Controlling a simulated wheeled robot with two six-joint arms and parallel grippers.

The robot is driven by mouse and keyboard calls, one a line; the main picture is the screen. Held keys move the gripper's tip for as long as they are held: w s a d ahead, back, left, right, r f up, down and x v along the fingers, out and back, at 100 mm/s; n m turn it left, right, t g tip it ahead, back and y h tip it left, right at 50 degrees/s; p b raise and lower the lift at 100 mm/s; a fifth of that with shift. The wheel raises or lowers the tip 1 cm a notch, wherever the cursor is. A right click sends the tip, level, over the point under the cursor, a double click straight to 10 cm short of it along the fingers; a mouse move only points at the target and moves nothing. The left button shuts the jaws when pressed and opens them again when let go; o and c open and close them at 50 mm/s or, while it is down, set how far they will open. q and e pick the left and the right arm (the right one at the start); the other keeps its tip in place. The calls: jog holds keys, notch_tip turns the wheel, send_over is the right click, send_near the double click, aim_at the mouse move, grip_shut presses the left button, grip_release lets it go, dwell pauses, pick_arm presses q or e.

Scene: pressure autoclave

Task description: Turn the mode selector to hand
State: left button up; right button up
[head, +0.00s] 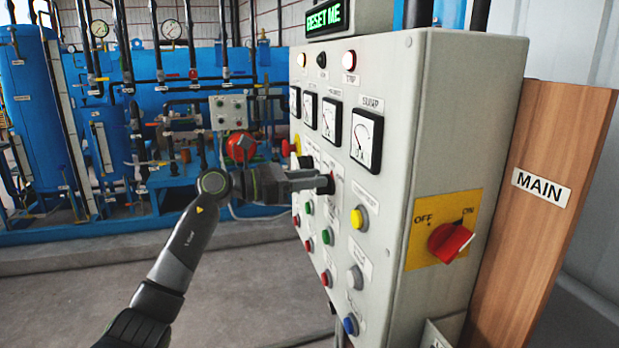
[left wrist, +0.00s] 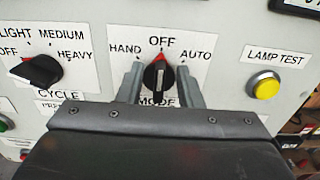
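The mode selector (left wrist: 158,78) is a black knob with a red pointer mark on a white plate, in the left wrist view. Its mark points up at OFF, with HAND to the left and AUTO to the right. My left gripper (left wrist: 160,88) is open, with one finger on each side of the knob and a small gap visible on both sides. In the head view my left gripper (head: 316,181) reaches the front of the grey control panel (head: 405,130) from the left. My right gripper is not in view.
The cycle selector (left wrist: 40,70) is close on the left and the yellow lamp test button (left wrist: 265,86) on the right. A red main switch (head: 450,241) is on the panel's side. Blue tanks (head: 30,110) and pipes stand behind. The floor at left is clear.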

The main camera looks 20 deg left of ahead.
pick_arm(q)
grip_shut()
jog(key=n, duration=0.1)
jog(key=n+p, duration=0.1)
jog(key=n, duration=0.1)
jog(key=n+p, duration=0.1)
jog(key=shift+w+a+n, duration=0.25)
jog(key=shift+w+n, duration=0.05)
jog(key=shift+w, duration=0.05)
jog(key=n, duration=0.1)
jog(key=n+p, duration=0.2)
jog(key=shift+w+a+f+n, duration=0.15)
jog(key=shift+w+n, duration=0.1)
jog(key=shift+n, duration=0.15)
jog(key=shift+f+n+p, duration=0.15)
jog(key=shift+n+p, duration=0.3)
jog(key=shift+n, duration=0.25)
jog(key=shift+w+a, duration=0.1)
